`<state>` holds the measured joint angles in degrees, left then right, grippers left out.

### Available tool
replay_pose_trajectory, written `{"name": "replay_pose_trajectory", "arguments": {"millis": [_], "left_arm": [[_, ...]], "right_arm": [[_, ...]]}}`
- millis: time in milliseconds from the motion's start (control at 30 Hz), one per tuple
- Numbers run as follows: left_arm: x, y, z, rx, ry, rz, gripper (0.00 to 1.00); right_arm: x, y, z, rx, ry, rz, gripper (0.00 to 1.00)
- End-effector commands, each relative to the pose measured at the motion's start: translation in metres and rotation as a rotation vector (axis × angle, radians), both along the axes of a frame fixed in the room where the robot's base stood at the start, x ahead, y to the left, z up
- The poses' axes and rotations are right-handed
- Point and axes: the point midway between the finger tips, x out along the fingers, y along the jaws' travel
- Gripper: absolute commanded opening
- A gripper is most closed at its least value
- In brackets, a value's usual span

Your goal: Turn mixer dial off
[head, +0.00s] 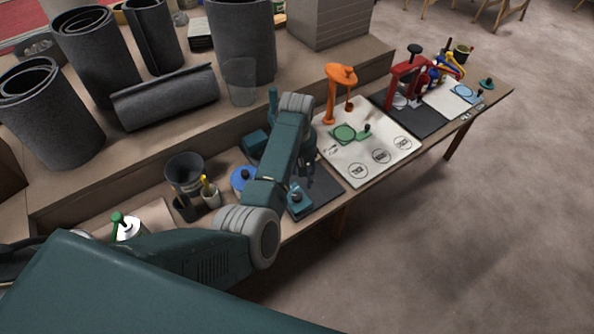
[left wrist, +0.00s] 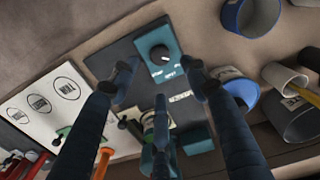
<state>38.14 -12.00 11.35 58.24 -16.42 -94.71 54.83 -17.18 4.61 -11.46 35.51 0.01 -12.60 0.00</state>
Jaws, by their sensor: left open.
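The mixer's dial is a round black knob (left wrist: 161,54) on a teal control box (left wrist: 150,76), with small white lettering below it in the left wrist view. Which mark the knob points at is too small to tell. In the head view the teal box (head: 300,204) sits at the table's front edge, on a dark mat (head: 326,189). My left gripper (head: 310,176) hangs over the mat, close to the box. In the left wrist view its dark fingers (left wrist: 162,72) are spread around the line of sight to the dial, with nothing between them. My right gripper is out of view.
A white board (head: 385,166) with printed circles and an orange stand (head: 330,97) lie to the right. Grey rolls (head: 100,60) fill the raised shelf behind.

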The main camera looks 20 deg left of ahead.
Motion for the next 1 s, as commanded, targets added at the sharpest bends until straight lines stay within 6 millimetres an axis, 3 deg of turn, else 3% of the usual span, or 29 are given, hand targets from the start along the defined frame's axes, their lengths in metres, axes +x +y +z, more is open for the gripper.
{"name": "replay_pose_trajectory", "arguments": {"millis": [100, 333, 867, 1000], "left_arm": [[0.001, 0.0, 0.02, -0.001, -0.003, 0.001, 0.46], [0.0, 0.0, 0.036, 0.0, 0.001, 0.0, 0.46], [-0.001, 0.001, 0.035, 0.001, -0.001, -0.001, 0.46], [-0.019, 0.019, 0.017, 0.019, -0.017, -0.04, 0.46]], "right_arm": [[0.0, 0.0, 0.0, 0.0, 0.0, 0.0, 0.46], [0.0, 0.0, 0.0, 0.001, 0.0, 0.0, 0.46], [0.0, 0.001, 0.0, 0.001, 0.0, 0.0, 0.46], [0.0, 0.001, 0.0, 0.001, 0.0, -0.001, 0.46]]}}
